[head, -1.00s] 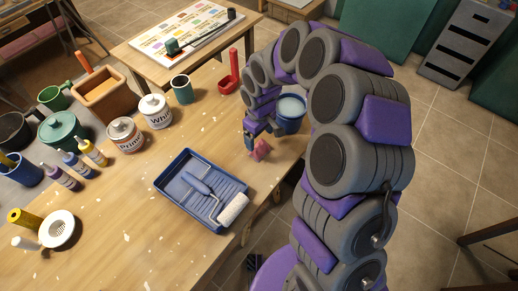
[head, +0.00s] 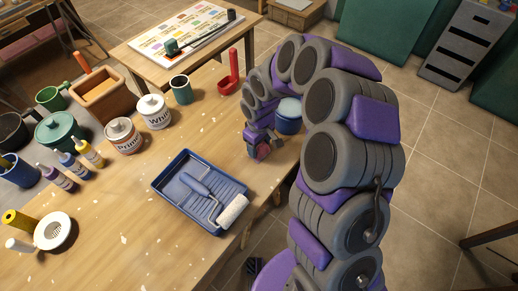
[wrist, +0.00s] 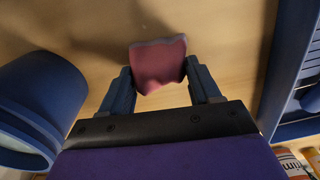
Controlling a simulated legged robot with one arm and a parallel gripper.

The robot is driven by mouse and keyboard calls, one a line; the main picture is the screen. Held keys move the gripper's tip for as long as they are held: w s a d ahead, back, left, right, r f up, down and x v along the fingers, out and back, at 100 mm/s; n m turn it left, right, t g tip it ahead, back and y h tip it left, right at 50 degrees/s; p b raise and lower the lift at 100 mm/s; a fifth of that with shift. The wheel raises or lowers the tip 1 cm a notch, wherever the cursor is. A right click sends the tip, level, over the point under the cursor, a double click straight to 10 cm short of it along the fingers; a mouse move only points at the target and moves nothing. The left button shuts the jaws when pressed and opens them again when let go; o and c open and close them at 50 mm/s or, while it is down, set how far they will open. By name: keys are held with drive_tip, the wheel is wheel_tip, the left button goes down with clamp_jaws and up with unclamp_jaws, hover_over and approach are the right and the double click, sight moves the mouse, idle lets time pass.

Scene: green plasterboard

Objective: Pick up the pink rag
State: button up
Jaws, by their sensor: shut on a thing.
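The pink rag (head: 263,152) is at the right edge of the wooden table, partly hidden by my gripper (head: 258,146) in the head view. In the wrist view the rag (wrist: 158,62) sits between the two fingertips of my gripper (wrist: 160,84), which is shut on it. The rag is bunched, with a greyish upper edge, and casts a shadow on the wood. Whether it still touches the table is hard to tell.
A blue bucket (head: 288,118) stands close beside my gripper; it fills the left of the wrist view (wrist: 38,105). A blue paint tray (head: 173,178) with a roller (head: 232,209) lies left of it. Cans, bottles and a red holder (head: 230,84) stand farther off.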

drive_tip(key=c, duration=0.5)
drive_tip(key=shift+r, duration=0.1)
drive_tip(key=shift+r, duration=0.45)
wheel_tip(320, 180, up, 3)
drive_tip(key=shift+f+p, duration=0.1)
drive_tip(key=shift+p, duration=0.65)
drive_tip(key=s+d, duration=0.1)
drive_tip(key=s, duration=0.4)
drive_tip(key=s+d+p, duration=0.1)
drive_tip(key=s+d, duration=0.1)
drive_tip(key=s, duration=0.3)
drive_tip(key=s+d+r+p, duration=0.1)
drive_tip(key=s, duration=0.4)
drive_tip(key=shift+s+d, duration=0.2)
